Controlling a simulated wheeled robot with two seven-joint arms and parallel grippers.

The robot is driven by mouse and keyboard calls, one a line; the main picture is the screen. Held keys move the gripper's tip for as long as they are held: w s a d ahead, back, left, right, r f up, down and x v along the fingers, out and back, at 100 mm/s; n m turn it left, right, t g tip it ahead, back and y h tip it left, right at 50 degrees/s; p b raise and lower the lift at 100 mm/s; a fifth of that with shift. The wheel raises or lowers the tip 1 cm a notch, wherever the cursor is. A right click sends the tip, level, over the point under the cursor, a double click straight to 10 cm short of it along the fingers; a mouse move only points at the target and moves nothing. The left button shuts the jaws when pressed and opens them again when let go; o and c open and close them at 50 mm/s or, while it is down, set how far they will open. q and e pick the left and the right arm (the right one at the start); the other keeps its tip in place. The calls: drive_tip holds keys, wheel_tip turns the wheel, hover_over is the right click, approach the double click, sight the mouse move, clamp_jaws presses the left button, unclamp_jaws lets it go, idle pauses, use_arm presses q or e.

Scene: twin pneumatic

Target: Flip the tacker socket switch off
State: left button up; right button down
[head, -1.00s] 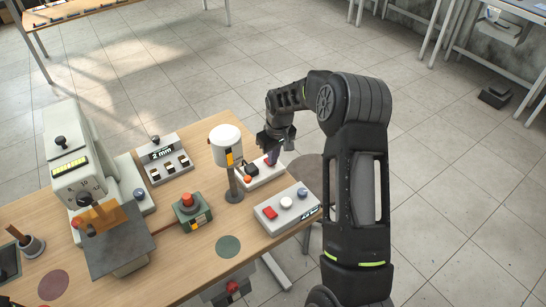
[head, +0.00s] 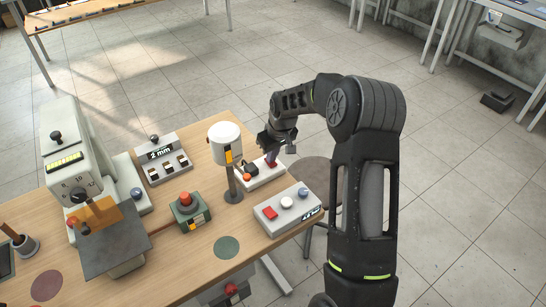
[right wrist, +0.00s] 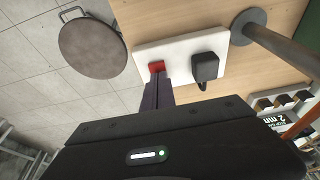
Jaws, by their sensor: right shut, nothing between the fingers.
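The white socket strip (head: 252,179) lies near the table's right edge, behind the grey button box. It also shows in the right wrist view (right wrist: 180,49). A black plug (right wrist: 205,67) sits in it, and beside the plug is a red rocker switch (right wrist: 156,67). My right gripper (head: 271,158) is shut and empty, pointing down over the switch end of the strip. In the right wrist view its fingertips (right wrist: 156,78) are at the red switch and partly cover it. I cannot tell whether they touch it. My left gripper is not in view.
A white cylinder on a post (head: 225,145) stands just left of the strip. A grey button box (head: 283,217) is in front. A 2 mm block (head: 163,160), a green box with a red button (head: 190,211) and a large machine (head: 70,155) stand further left. A round stool (right wrist: 92,46) is beside the table.

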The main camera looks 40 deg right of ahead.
wheel_tip(320, 180, up, 5)
drive_tip(key=p, duration=0.2)
drive_tip(key=shift+p, duration=0.35)
drive_tip(key=shift+s+d+r+b, duration=0.1)
drive_tip(key=shift+s+r+b, duration=0.35)
drive_tip(key=shift+b, duration=0.35)
wheel_tip(320, 180, up, 6)
drive_tip(key=b, duration=0.1)
hover_over(274, 165)
drive_tip(key=s, duration=0.3)
drive_tip(key=shift+s+r, duration=0.35)
drive_tip(key=shift+r, duration=0.15)
